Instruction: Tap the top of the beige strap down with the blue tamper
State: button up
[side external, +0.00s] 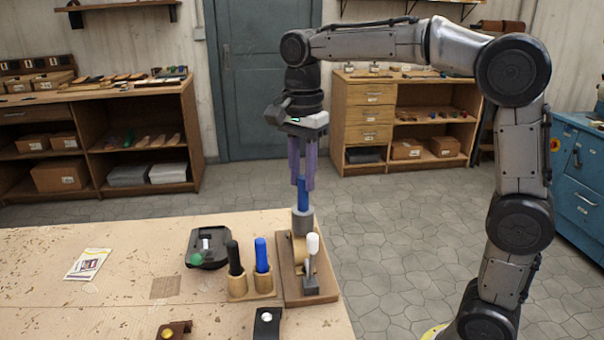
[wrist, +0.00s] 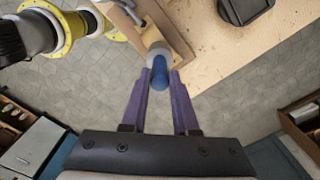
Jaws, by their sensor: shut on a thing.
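My gripper (side external: 302,184), with purple fingers, points straight down and is shut on the blue handle of the blue tamper (side external: 303,195). The tamper is upright, with a thick grey head at its lower end. The head is directly over the beige strap (side external: 299,252), which stands curved on a wooden fixture board (side external: 289,291). I cannot tell whether head and strap touch.
A white-handled toggle clamp (side external: 312,250) stands in front of the strap. Left of the board are a blue-handled tool (side external: 261,255) and a black-handled tool (side external: 235,258) in wooden holders. A black tray (side external: 208,249) lies behind them. The bench's left side is mostly clear.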

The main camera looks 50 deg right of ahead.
grip_shut()
